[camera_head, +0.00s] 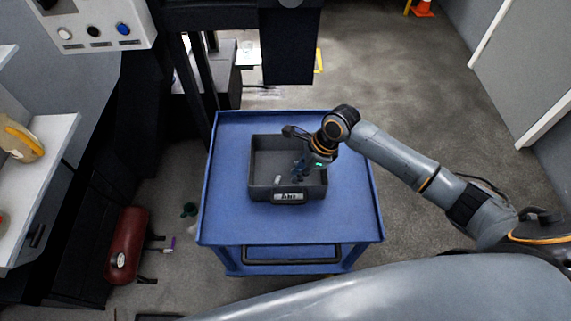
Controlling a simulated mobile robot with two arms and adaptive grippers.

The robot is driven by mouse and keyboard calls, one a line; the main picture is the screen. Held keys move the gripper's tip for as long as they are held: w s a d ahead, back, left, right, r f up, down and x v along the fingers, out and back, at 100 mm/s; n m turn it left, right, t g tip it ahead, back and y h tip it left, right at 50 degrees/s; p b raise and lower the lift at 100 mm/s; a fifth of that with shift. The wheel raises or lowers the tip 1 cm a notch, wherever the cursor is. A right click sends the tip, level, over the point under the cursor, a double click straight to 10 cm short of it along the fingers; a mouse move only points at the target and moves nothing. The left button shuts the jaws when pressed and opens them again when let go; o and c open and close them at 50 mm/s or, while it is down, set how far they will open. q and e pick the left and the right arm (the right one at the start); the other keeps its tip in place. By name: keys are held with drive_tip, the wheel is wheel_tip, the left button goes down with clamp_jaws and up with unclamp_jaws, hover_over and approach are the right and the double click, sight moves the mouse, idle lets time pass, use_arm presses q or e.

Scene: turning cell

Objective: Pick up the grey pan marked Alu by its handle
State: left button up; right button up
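The grey pan marked Alu (262,188) stands on the blue cart (226,218). It is a square, open, dark grey box. Its white Alu label and a dark handle (289,201) are on the near side, right of the middle. My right gripper (299,172) points down over the right part of the pan, behind the label, and hides part of the inside. Whether its fingers are open or shut is too small to tell. A small pale piece (278,179) shows inside the pan. My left gripper is not in view.
The cart top has a raised rim and is bare around the pan. A dark machine column (288,50) stands behind the cart. A red cylinder (128,245) lies on the floor at left, near shelves (42,165). Floor right of the cart is clear.

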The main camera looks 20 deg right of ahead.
hover_over(284, 192)
drive_tip(key=d, duration=0.2)
wheel_tip(284, 192, down, 6)
drive_tip(key=x, duration=0.2)
drive_tip(key=b+x, duration=0.1)
drive_tip(key=x, duration=0.1)
drive_tip(key=shift+s+f, duration=0.15)
drive_tip(key=shift+f, duration=0.1)
drive_tip(key=shift+a+f, duration=0.25)
drive_tip(key=shift+f, duration=0.25)
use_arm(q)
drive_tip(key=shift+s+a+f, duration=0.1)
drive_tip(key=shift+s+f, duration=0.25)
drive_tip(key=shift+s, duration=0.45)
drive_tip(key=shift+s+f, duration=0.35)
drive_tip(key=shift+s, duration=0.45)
use_arm(e)
drive_tip(key=shift+r, duration=0.1)
clamp_jaws()
